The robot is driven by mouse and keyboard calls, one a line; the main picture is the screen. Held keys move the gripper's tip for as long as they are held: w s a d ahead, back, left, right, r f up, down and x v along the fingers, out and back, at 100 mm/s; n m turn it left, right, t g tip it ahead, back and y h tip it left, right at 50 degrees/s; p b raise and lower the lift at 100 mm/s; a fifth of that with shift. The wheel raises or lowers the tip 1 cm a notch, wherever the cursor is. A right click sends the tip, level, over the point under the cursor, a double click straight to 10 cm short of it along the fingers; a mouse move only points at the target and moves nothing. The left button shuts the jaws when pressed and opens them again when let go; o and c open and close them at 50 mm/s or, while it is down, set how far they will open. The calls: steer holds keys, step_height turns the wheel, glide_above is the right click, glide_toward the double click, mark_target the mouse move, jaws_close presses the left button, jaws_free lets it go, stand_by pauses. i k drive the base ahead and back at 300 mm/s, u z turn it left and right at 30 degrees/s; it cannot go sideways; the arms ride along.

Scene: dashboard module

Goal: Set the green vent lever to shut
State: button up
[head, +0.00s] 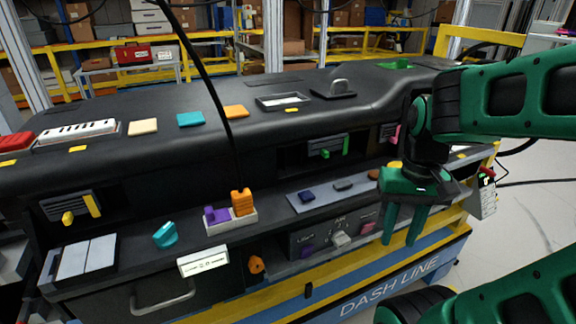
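The green vent lever (346,145) is a short upright bar at the right side of the middle vent (322,142) in the dashboard face. A small green knob (325,153) sits on the front of that vent. My gripper (398,241) is to the right of and lower in the picture than the lever, in front of the dashboard. Its two green fingers point down with a gap between them, and nothing shows in the gap. The gripper is apart from the lever. No marking for the lever's positions can be read.
A left vent (68,206) has a yellow lever (93,205), and a right vent with a pink lever (396,132) is partly hidden by my arm. A ledge holds a tray with purple and orange pieces (242,202). A black cable (205,75) hangs across the dashboard left of the middle vent.

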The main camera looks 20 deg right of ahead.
mark_target(325, 154)
steer(key=z, duration=0.6)
steer(key=k, duration=2)
steer(key=u, duration=0.55)
steer(key=i, duration=1.05)
